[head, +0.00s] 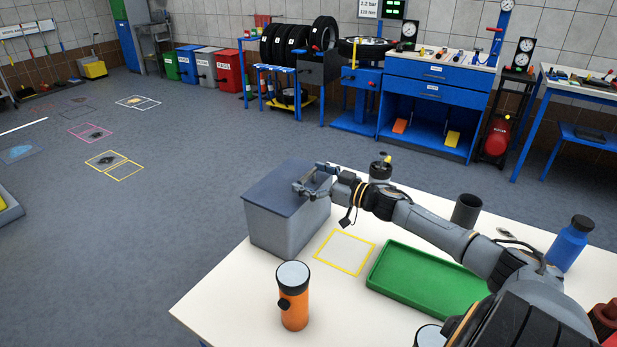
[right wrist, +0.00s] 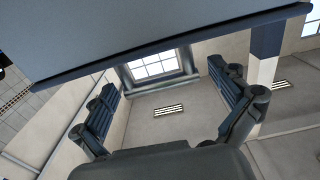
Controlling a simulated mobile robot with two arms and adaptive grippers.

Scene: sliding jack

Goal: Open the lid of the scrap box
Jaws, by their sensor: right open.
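The scrap box appears to be the grey box (head: 285,232) at the table's left back corner. Its flat dark blue-grey lid (head: 275,186) lies over the top and looks closed. My right gripper (head: 309,181) is at the lid's right part in the head view, with its fingers spread. Whether it touches the lid cannot be told. In the right wrist view the open fingers (right wrist: 168,108) have nothing between them. A broad grey-blue panel with a dark edge, seemingly the lid (right wrist: 150,35), crosses the top of that view. My left gripper is not in view.
On the white table (head: 235,297) are a yellow outlined square (head: 345,252), a green tray (head: 425,283), an orange flask (head: 294,300), a dark cup (head: 466,211) and a blue bottle (head: 570,244). A dark canister (head: 380,170) stands behind my right forearm.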

